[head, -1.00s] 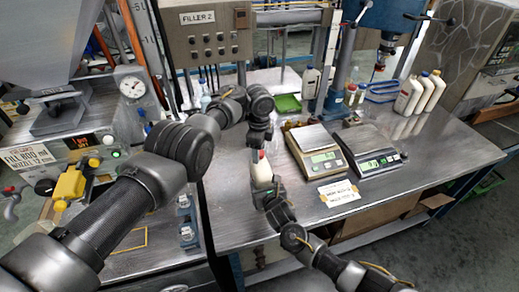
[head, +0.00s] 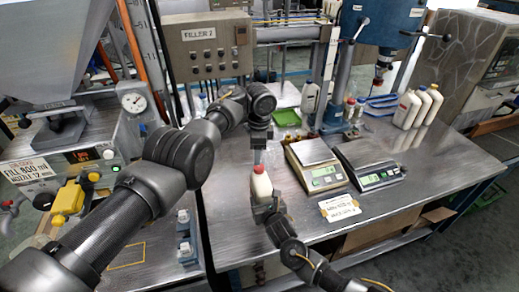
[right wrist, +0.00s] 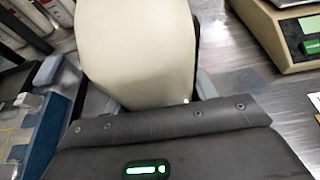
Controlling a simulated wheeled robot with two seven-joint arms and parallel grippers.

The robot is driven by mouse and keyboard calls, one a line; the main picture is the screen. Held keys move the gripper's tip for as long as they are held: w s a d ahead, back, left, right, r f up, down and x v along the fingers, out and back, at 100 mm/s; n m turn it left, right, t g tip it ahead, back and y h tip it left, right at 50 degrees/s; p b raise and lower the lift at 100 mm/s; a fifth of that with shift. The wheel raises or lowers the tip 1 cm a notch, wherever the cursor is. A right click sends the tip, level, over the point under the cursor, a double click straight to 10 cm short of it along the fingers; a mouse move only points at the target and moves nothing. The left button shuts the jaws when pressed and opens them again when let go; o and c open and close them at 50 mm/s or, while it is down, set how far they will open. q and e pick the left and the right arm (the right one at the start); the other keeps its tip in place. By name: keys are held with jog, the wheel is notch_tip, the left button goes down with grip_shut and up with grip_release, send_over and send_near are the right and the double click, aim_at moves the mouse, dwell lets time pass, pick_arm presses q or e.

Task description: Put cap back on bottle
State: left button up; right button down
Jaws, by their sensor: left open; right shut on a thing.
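My right gripper (head: 265,208) is shut on the bottle's lower body. In the right wrist view the bottle (right wrist: 140,50) fills the space between the fingers, and its top is out of frame. My left gripper (head: 259,150) points down just above the cap, open and apart from it. Whether the cap is fully tight is too small to tell.
Two scales (head: 325,178) (head: 378,177) stand right of the bottle, with a paper label (head: 339,207) in front. Several white bottles (head: 418,105) stand at the back right. A green tray (head: 286,117) lies behind. The filler machine (head: 85,165) is at the left.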

aim_at(259, 167)
pick_arm(q)
jog(key=n, duration=0.1)
jog(key=w+n, duration=0.1)
jog(key=n, duration=0.1)
jog(key=shift+a+r+n, duration=0.15)
jog(key=shift+a+n, duration=0.05)
jog(key=shift+n, duration=0.1)
jog(key=r+n, duration=0.1)
jog(key=n, duration=0.5)
jog(key=s+r+n, duration=0.1)
jog(key=n, duration=0.5)
jog(key=s+d+r+n, duration=0.1)
jog(key=n, duration=0.5)
jog(key=shift+s, duration=0.25)
jog(key=shift+f, duration=4.05)
